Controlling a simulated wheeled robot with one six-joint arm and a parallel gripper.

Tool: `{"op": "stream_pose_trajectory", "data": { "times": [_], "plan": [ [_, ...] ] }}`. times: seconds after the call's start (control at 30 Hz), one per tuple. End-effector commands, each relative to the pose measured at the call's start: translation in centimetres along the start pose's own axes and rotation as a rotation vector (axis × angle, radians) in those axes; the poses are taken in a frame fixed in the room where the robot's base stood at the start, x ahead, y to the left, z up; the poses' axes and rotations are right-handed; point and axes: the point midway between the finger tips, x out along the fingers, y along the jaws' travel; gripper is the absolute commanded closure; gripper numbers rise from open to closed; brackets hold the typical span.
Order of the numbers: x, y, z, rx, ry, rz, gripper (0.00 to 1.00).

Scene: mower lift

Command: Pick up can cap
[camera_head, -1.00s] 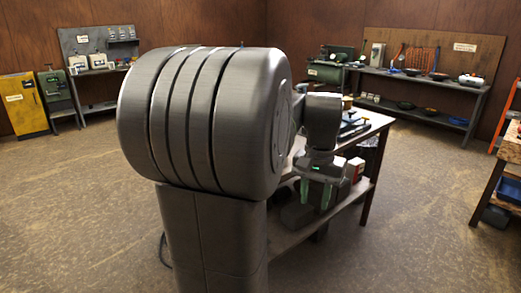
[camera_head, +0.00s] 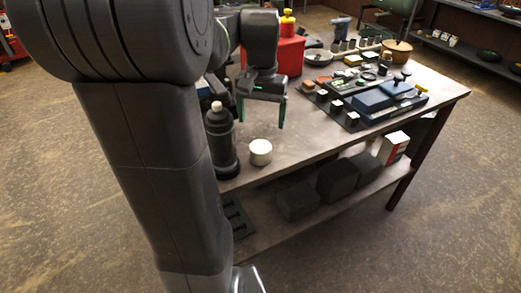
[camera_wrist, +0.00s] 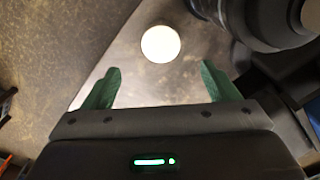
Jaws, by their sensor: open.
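A red can (camera_head: 288,54) stands on the table, with a yellow cap (camera_head: 287,22) upright on its top. It is behind and to the right of my gripper, partly hidden by my arm. A short white round piece (camera_head: 260,152) lies near the table's front edge; it also shows in the wrist view (camera_wrist: 160,44), ahead of the fingers and apart from them. I cannot tell its exact kind. My gripper (camera_head: 262,112) points down above the table, green fingers apart with nothing between them. It shows open in the wrist view too (camera_wrist: 160,88).
A dark bottle (camera_head: 221,140) with a pale top stands left of the white piece. A dark tray of small parts (camera_head: 365,100) fills the table's right side. A wooden-lidded pot (camera_head: 396,52) stands at the back. Grey blocks (camera_head: 338,180) lie on the lower shelf.

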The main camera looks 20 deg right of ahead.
Motion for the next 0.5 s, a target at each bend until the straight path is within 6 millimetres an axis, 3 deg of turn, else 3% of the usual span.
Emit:
{"op": "stream_pose_trajectory", "data": {
  "times": [0.2,0.5],
  "plan": [
    [4.3,0.0,0.1,0.0,-0.004,0.001,0.19],
    [6.8,0.0,0.1,0.0,-0.003,0.001,0.19]
  ]
}}
